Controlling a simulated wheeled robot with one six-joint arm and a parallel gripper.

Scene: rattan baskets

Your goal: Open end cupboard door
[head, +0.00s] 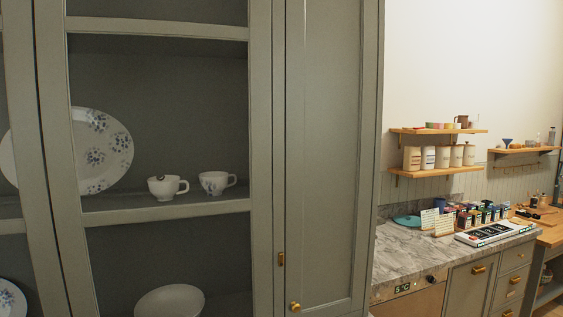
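A tall grey-green panelled cupboard door (325,150) stands at the right end of the cabinet run in the head view. It looks shut, flush in its frame. A small round brass knob (295,306) sits low on its left side. A small brass fitting (281,258) is on the upright just left of the door. My gripper is not in view.
Left of the door, shelves (165,215) hold plates and two cups (168,187). Right of it, a marble counter (410,256) carries boxes and a book, with drawers (515,283) below. Wall shelves (436,135) hang above. The floor is barely visible.

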